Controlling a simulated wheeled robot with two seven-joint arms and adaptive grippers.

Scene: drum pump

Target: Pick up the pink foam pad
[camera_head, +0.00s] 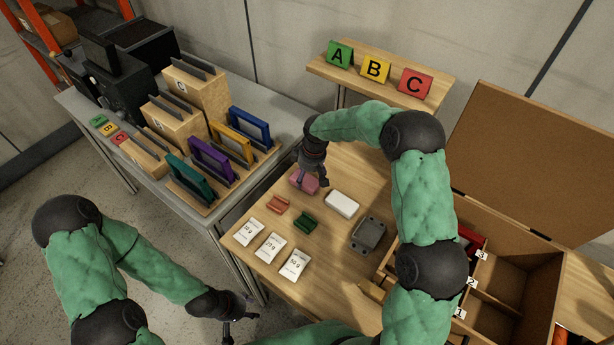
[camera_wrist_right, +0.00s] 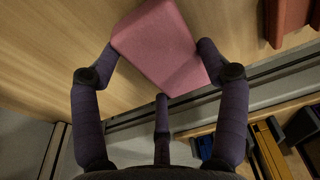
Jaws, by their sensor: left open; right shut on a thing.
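The pink foam pad (camera_head: 304,181) is at the back left part of the wooden table in the head view. My right gripper (camera_head: 312,178) is over it, its arm coming from the right. In the right wrist view the pink pad (camera_wrist_right: 165,45) sits between the fingers of my right gripper (camera_wrist_right: 160,65), which is shut on it. Whether the pad is clear of the tabletop I cannot tell. My left gripper (camera_head: 240,306) is open and empty, low in the head view, to the left of the table's front edge.
On the table (camera_head: 243,263) are a white block (camera_head: 341,203), a red piece (camera_head: 278,205), a green piece (camera_head: 305,222), a grey device (camera_head: 369,234) and labelled white packets (camera_head: 270,247). An open compartment box (camera_head: 520,270) stands right. A grey bench (camera_head: 90,108) with coloured frames stands left.

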